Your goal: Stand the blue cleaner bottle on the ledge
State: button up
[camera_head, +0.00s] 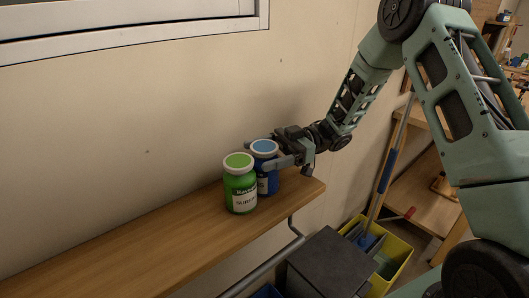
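The blue cleaner bottle (267,185) has a light blue cap and a pale label. It is upright at the ledge (150,240), close behind and to the right of a green bottle (241,190), which partly hides it. Its base looks level with the wooden top, but I cannot tell for sure that it touches. My gripper (266,156) reaches in from the right, with its fingers on either side of the blue bottle just below the cap. One finger crosses the bottle's near side; the other is mostly hidden behind it. I cannot tell whether they press on it.
The green bottle stands upright beside the blue one. The ledge is bare to the left, along the wall. A bracket (292,228) and rail sit under its right end. Below are a dark grey box (330,262) and a yellow bin (402,262); wooden shelving stands at right.

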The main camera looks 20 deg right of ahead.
jog(key=shift+r, duration=0.25)
jog(key=w+d+b, duration=0.1)
jog(key=d+b, duration=0.1)
jog(key=d, duration=1)
jog(key=shift+b, duration=0.35)
jog(key=shift+f, duration=0.1)
